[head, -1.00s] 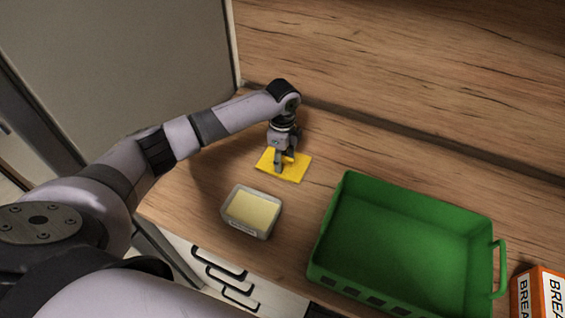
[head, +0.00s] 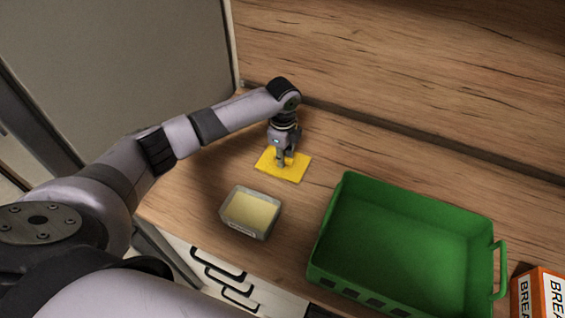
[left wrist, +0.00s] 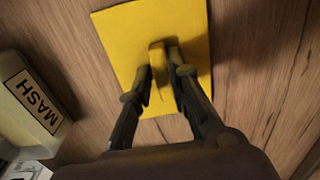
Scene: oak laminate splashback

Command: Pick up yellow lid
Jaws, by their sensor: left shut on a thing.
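The yellow lid (head: 293,173) is a flat square lying on the wooden counter near the splashback. In the left wrist view the lid (left wrist: 125,38) has a small raised yellow handle (left wrist: 157,62) in its middle. My left gripper (head: 282,163) points down over the lid. In the wrist view its two fingers (left wrist: 162,74) are closed on either side of the handle. The lid looks flat on the counter. An open tub (head: 252,213) with pale yellow content stands just in front of the lid; its label (left wrist: 37,101) reads MASH. My right gripper is not in view.
A large green crate (head: 340,186) stands empty to the right of the tub. An orange and white box (head: 541,295) sits at the lower right corner. A grey panel (head: 120,60) rises behind my left arm. Bare counter lies between lid and crate.

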